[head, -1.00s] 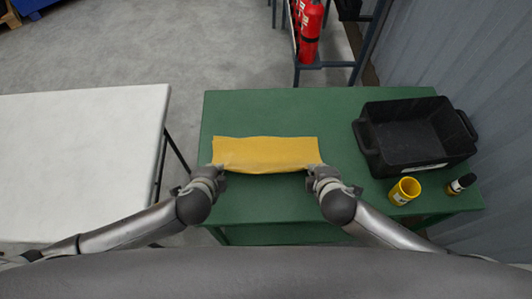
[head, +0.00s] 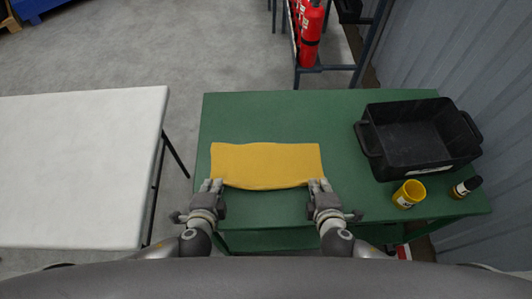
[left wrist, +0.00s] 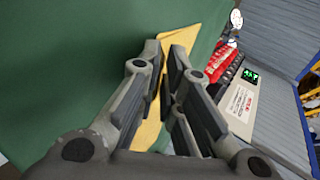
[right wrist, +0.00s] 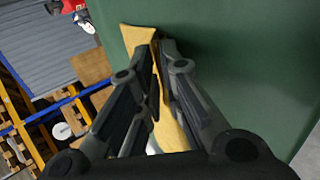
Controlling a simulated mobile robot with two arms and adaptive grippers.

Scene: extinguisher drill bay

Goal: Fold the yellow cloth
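The yellow cloth (head: 265,164) lies on the green table (head: 340,215), its long side running left to right. Its near edge bows slightly toward me in the middle. My left gripper (head: 212,185) is at the cloth's near left corner. In the left wrist view (left wrist: 167,48) its fingers are close together with yellow cloth between them. My right gripper (head: 318,184) is at the near right corner. In the right wrist view (right wrist: 156,45) its fingers also pinch the cloth. The fingers hide both near corners.
A black crate (head: 372,139) stands on the table's right side. A white table (head: 80,165) is at the left, across a gap. Red extinguishers (head: 310,38) stand behind.

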